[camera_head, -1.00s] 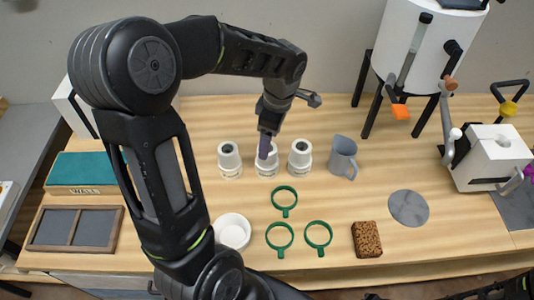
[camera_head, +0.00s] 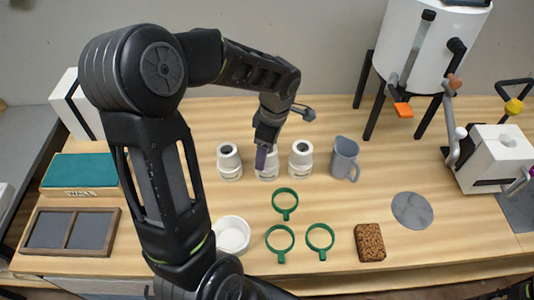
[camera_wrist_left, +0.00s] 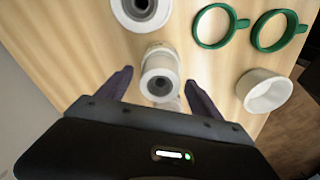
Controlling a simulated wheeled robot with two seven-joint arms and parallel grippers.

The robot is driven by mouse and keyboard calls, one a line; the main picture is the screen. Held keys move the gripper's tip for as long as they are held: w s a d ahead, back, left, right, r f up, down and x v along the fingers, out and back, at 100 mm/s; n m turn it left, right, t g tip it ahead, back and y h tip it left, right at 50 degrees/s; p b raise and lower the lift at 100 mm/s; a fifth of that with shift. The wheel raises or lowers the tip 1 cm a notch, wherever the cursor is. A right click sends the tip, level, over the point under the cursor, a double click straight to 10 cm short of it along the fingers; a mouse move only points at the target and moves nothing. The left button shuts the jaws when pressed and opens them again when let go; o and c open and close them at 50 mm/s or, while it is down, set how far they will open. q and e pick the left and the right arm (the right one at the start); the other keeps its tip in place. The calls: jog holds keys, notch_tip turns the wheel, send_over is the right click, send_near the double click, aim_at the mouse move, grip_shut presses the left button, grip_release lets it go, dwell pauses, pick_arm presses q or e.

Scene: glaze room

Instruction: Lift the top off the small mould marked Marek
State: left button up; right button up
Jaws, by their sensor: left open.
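Three small white moulds stand in a row: a left mould (camera_head: 229,164), a middle mould (camera_head: 268,174) and a right mould (camera_head: 300,160). Each has a narrower top; dark holes show in the left and right ones. Their lettering is too small to read. My left gripper (camera_head: 262,158) points down at the middle mould and hides part of it. In the left wrist view the gripper (camera_wrist_left: 157,88) is open, with a white mould (camera_wrist_left: 158,60) showing between its fingers, apparently not gripped. Another mould (camera_wrist_left: 128,16) is at the top edge. My right gripper is not in view.
A grey jug (camera_head: 343,160) stands right of the moulds. Several green rings (camera_head: 285,214), a white bowl (camera_head: 232,236) and a brown sponge block (camera_head: 369,243) lie nearer me. A white tank on legs (camera_head: 425,50) stands at the back right. Bare wood surrounds the row.

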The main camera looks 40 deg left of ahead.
pick_arm(q)
jog(key=c, duration=1.5)
